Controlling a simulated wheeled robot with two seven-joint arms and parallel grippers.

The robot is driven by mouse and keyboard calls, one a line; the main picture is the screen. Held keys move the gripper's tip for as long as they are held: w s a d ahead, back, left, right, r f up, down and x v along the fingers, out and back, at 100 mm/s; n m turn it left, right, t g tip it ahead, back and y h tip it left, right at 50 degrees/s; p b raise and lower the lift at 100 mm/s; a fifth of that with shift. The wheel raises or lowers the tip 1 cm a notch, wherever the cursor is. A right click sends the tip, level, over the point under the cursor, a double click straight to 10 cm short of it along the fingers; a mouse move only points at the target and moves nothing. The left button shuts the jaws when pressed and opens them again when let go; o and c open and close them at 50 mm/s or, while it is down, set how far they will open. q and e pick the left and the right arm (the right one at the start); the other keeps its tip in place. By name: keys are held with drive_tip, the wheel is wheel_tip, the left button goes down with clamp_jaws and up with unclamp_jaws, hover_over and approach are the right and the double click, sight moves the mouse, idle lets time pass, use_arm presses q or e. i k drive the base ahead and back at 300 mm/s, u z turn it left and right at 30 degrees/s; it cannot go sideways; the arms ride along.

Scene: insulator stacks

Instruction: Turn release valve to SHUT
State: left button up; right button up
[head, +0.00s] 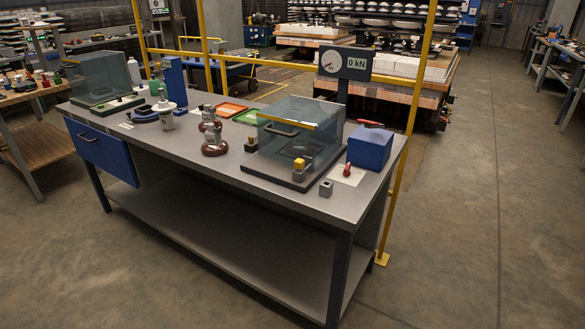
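A small red lever (347,170), which looks like the release valve, stands at the right end of the grey workbench (225,174). It is at the front of a blue box (370,147), by a white plate (341,178) lying on the bench top. The plate's lettering is too small to read, so I cannot tell which marking the lever points to. Neither of my grippers is in view.
A clear box with a yellow top edge (292,137) stands left of the lever. A small grey block (326,188) sits near the bench's front edge. Brown insulators (214,142) stand mid-bench. A yellow post (407,150) rises behind. The floor in front and right is clear.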

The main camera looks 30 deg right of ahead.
sight(346, 173)
drive_tip(key=u, duration=1.9)
drive_tip(key=k, duration=0.9)
drive_tip(key=z, duration=1.8)
